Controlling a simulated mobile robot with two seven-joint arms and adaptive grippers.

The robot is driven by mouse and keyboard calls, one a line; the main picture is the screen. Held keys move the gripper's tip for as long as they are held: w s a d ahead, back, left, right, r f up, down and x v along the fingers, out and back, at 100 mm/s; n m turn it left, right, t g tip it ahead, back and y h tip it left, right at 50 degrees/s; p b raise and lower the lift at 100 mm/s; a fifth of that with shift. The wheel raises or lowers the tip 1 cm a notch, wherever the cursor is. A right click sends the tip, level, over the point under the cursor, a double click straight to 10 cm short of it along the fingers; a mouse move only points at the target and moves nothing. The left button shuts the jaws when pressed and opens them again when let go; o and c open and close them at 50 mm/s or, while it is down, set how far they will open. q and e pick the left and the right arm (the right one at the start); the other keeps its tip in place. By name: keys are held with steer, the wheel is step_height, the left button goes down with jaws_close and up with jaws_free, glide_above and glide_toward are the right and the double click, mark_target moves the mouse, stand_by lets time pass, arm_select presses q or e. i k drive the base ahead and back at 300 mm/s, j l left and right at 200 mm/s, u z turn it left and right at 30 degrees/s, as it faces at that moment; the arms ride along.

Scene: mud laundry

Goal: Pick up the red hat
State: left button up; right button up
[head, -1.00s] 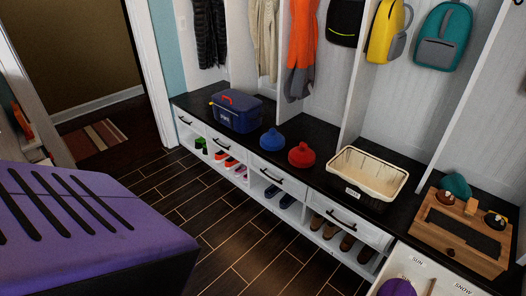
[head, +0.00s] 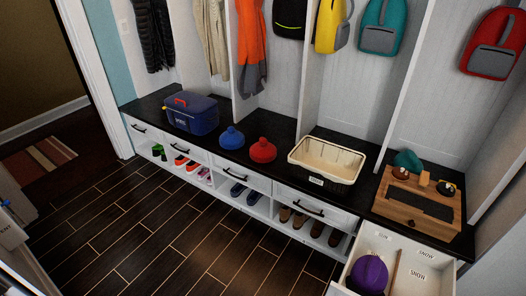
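The red hat (head: 263,150) is a rounded knit hat with a small knob on top. It sits on the black bench top (head: 284,128) in the head view. A blue hat (head: 231,138) of the same shape sits just left of it, and the cream basket (head: 327,160) stands to its right. Nothing covers the red hat. Neither of my grippers is in the head view.
A blue cooler box (head: 192,114) stands left on the bench, and a wooden board (head: 418,207) with small items lies right. An open drawer (head: 413,275) with a purple ball-like item (head: 369,274) juts out at lower right. The dark plank floor (head: 165,231) before the bench is clear.

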mark_target(262, 151)
steer(key=i+j+z, duration=0.1)
steer(key=z, duration=0.35)
steer(key=i+j+z, duration=0.15)
steer(key=z, duration=0.3)
steer(key=i+j+z, duration=0.35)
steer(key=j, duration=0.3)
steer(key=i+j+z, duration=0.2)
steer(key=j, duration=0.2)
steer(key=i+j, duration=0.15)
steer(key=j, duration=0.25)
steer(key=i+j, duration=0.15)
steer(key=j, duration=0.3)
steer(key=i+j+z, duration=0.1)
steer(key=j, duration=0.3)
steer(key=i+j, duration=0.2)
steer(key=j, duration=0.2)
steer(key=i+j, duration=0.1)
steer(key=j, duration=0.35)
steer(key=i+j, duration=0.15)
steer(key=j, duration=0.3)
steer(key=l+z, duration=0.05)
